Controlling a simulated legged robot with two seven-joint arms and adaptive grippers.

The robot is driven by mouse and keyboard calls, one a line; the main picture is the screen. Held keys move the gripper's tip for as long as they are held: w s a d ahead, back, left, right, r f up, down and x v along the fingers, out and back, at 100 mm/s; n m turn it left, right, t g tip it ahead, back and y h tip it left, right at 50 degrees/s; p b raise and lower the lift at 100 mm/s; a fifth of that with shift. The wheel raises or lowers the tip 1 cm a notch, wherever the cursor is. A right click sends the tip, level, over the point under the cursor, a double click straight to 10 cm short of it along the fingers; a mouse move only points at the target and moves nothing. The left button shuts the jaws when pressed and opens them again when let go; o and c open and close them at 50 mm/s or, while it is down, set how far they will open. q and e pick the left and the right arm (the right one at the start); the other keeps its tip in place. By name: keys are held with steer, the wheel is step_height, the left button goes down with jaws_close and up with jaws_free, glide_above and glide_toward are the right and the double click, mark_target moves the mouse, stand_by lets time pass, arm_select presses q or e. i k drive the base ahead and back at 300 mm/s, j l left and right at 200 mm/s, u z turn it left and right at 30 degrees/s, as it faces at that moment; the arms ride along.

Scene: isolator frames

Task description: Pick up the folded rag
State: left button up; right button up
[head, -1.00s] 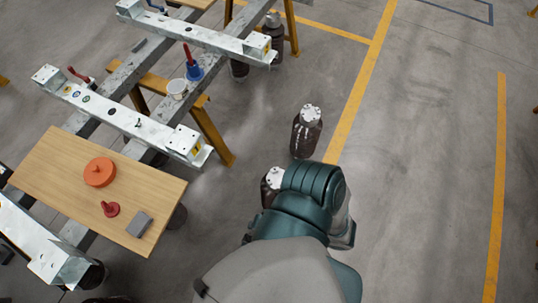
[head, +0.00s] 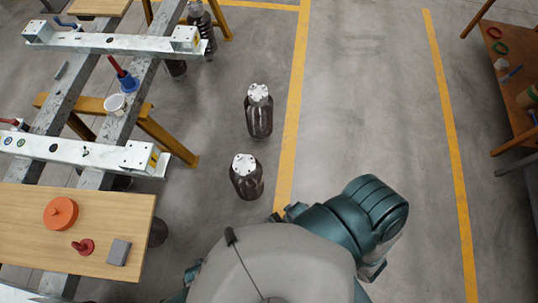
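A small grey flat rectangular thing (head: 119,252) lies near the right end of a wooden board (head: 95,208) at the lower left of the head view. It looks like a folded rag, but it is too small to be certain. Another small grey flat piece (head: 61,70) lies on a beam at the upper left; I cannot tell what it is. My teal arm parts show at the bottom centre, apart from the board. Neither gripper is in view.
An orange disc (head: 60,213) and a red knobbed piece (head: 83,246) share the board. Metal beams (head: 75,153) cross the left side. Dark bottles with white caps (head: 246,176) stand on the floor. Open floor (head: 375,110) lies between yellow lines; a wooden bench (head: 512,75) stands at right.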

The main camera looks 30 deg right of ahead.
mark_target(120, 249)
steer(key=z, duration=0.45)
steer(key=u, duration=2.1)
